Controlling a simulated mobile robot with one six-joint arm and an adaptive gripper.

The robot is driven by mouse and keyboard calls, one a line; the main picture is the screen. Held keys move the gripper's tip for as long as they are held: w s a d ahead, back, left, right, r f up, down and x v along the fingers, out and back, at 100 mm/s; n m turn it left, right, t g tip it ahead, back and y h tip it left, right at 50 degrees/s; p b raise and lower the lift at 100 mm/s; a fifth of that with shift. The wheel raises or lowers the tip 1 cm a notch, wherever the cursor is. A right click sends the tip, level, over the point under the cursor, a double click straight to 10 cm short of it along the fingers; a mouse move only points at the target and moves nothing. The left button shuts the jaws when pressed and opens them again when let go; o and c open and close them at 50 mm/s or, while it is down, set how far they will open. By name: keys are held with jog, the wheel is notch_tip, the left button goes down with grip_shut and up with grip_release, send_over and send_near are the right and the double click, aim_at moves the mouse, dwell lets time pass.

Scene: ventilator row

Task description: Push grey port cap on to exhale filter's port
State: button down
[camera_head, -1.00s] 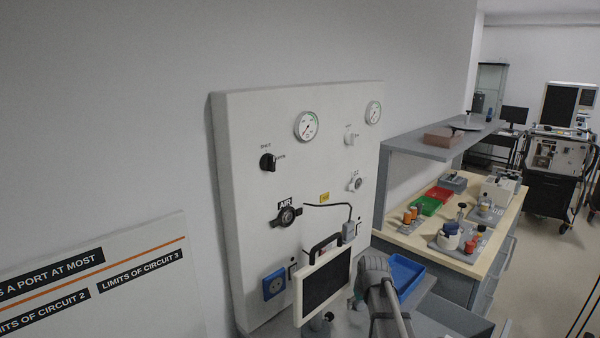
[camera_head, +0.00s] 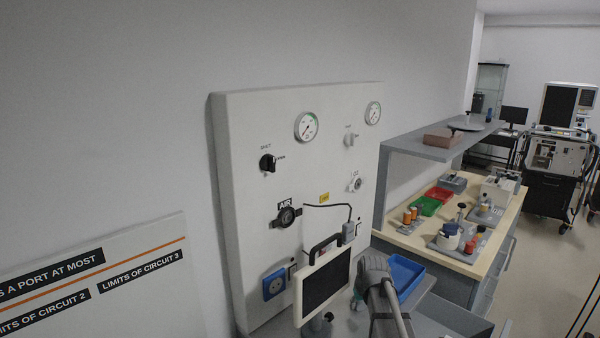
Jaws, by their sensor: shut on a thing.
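My grey arm (camera_head: 376,285) comes up from the bottom edge, just right of a small black screen with a white frame (camera_head: 324,290). The end of the arm is hidden behind its own links or below the picture, so I cannot make out my gripper. I cannot pick out the grey port cap or the exhale filter's port. A small teal and pale patch shows between the screen and my arm, too small and covered to identify.
A white wall panel with gauges (camera_head: 307,126), knobs and a blue socket (camera_head: 274,283) stands behind the screen. A blue tray (camera_head: 407,276) lies right of my arm. Further right, a wooden-topped bench (camera_head: 408,240) holds bins and small parts under a grey shelf (camera_head: 425,150). Open floor lies beyond.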

jog(key=shift+r, duration=0.15)
jog(key=shift+r+p, duration=1.3)
jog(key=shift+p, duration=0.1)
